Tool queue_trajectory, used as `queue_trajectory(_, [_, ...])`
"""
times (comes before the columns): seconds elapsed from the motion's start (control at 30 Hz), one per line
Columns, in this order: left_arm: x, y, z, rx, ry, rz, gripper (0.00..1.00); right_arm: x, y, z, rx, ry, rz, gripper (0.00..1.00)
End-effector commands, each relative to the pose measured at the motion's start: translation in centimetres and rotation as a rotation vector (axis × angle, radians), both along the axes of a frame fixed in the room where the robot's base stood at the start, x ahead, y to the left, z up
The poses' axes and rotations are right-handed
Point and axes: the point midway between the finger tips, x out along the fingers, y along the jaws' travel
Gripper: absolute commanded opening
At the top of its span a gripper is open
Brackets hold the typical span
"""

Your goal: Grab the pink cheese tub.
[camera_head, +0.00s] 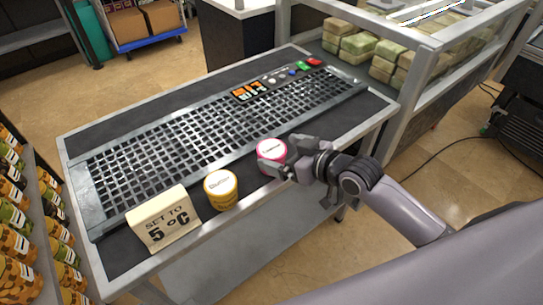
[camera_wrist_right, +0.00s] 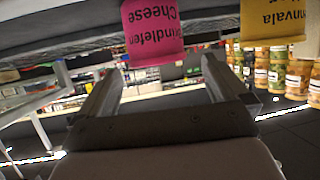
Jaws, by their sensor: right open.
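The pink cheese tub (camera_head: 268,155) with a white lid stands upright on the dark front ledge of the table. My right gripper (camera_head: 287,158) is at the tub's right side in the head view, with its fingers spread at the tub. In the right wrist view, the pink tub (camera_wrist_right: 153,32) appears upside down at the top, with "Cheese" on its label. There the open fingers of the gripper (camera_wrist_right: 160,72) point toward it, and the space between them looks empty. I cannot tell if a finger touches the tub. My left gripper is not in view.
A yellow tub (camera_head: 221,190) stands left of the pink one, and a "SET TO 5°C" sign (camera_head: 165,219) stands further left. A metal grate (camera_head: 220,127) lies behind them. A control panel (camera_head: 290,75) is at the back. Shelved jars (camera_head: 15,245) line the left edge.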

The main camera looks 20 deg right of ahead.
Motion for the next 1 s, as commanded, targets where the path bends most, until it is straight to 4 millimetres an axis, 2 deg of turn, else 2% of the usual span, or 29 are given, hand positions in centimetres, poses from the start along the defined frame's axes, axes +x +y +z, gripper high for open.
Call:
queue_trajectory(0.5, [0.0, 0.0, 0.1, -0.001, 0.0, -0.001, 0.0, 4.2, 2.1, -2.2, 0.003, -0.001, -0.001, 1.0])
queue_trajectory(0.87, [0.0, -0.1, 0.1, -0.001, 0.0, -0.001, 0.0, 4.7, 2.4, -2.5, 0.0, -0.002, 0.0, 1.0])
queue_trajectory(0.9, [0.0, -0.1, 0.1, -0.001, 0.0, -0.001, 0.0, 4.7, 2.4, -2.5, 0.001, -0.002, 0.0, 0.94])
queue_trajectory(0.97, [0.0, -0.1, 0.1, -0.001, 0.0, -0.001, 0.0, 4.7, 2.4, -2.5, 0.001, -0.002, 0.0, 0.74])
queue_trajectory(1.0, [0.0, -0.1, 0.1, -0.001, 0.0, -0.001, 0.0, 4.7, 2.4, -2.5, 0.0, -0.001, 0.0, 0.61])
